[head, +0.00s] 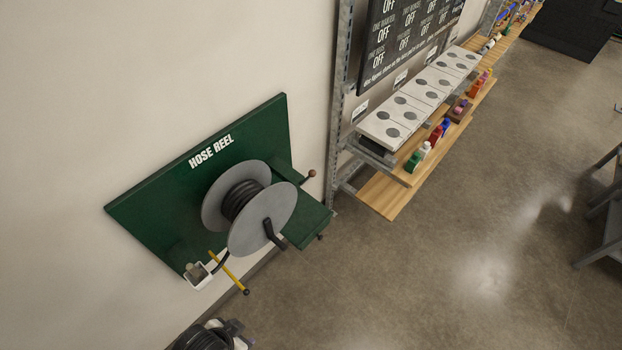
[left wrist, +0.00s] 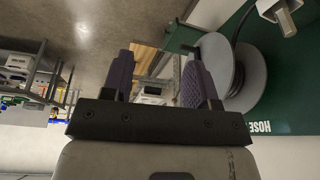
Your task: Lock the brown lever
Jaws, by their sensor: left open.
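The brown lever (head: 308,176) is a short thin rod with a round brown knob. It sticks up at the right side of the green hose reel panel (head: 150,205), just right of the grey reel (head: 263,222). My left gripper (left wrist: 160,75) is open and empty in the left wrist view, its two dark pads apart, with the reel (left wrist: 240,75) beyond it on the right. In the head view part of my left arm's end shows at the bottom edge, below the panel and well away from the brown lever. I cannot make out the lever clearly in the left wrist view.
A yellow lever (head: 229,273) with a dark knob and a white holder (head: 198,276) sit at the panel's lower edge. A black crank handle (head: 274,235) juts from the reel. Wooden shelves (head: 385,195) stand to the right. The floor (head: 450,260) in front is clear.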

